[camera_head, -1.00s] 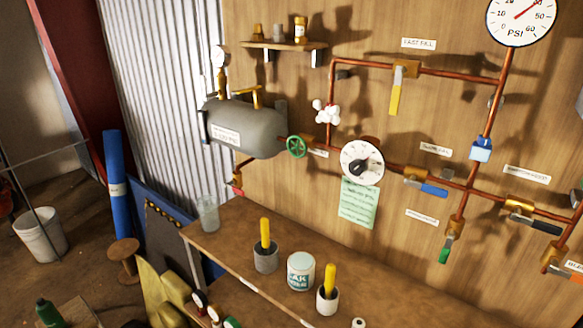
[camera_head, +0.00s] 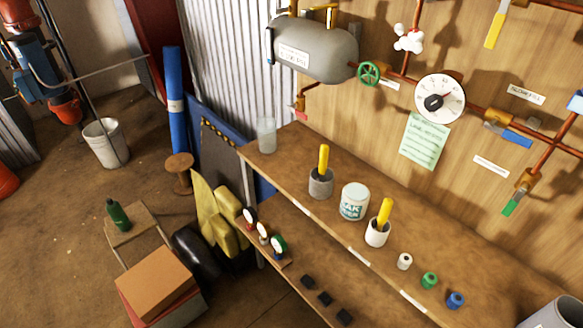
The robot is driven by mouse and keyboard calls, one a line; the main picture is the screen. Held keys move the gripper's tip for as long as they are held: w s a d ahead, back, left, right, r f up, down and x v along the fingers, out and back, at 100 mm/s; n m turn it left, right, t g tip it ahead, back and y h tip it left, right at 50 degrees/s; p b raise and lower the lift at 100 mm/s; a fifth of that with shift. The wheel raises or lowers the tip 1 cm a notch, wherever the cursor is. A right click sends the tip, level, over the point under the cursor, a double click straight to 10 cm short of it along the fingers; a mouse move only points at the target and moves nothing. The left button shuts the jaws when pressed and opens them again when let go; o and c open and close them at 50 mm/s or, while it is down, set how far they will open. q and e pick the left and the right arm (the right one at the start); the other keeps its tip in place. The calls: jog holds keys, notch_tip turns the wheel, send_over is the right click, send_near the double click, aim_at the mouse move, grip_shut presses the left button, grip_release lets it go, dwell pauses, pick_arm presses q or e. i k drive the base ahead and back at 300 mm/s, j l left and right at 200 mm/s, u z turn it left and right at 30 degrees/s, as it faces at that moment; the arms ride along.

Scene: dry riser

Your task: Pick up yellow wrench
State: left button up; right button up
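No plain wrench shape shows. Two upright yellow handles stand on the wooden bench: one yellow handle (camera_head: 323,158) in a grey cup (camera_head: 320,188), and one yellow handle (camera_head: 385,211) in a white cup (camera_head: 376,238). The cups hide their lower ends, so I cannot tell if either is the yellow wrench. Neither of my grippers is in view.
A white labelled tin (camera_head: 354,202) stands between the cups. A clear jar (camera_head: 266,135) is at the bench's left end. Small spools, including a green one (camera_head: 429,281), stand to the right. A cardboard box (camera_head: 154,279) and stool (camera_head: 179,164) are left. Floor shows around the bucket (camera_head: 106,144).

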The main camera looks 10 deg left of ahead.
aim_at(324, 149)
jog(key=i+j+z, duration=0.1)
jog(key=j, duration=0.2)
jog(key=i+j, duration=0.15)
jog(key=j, duration=0.2)
jog(key=i+j+z, duration=0.15)
jog(key=j, duration=0.15)
jog(key=i+j, duration=0.1)
jog(key=j, duration=0.25)
jog(key=z, duration=0.05)
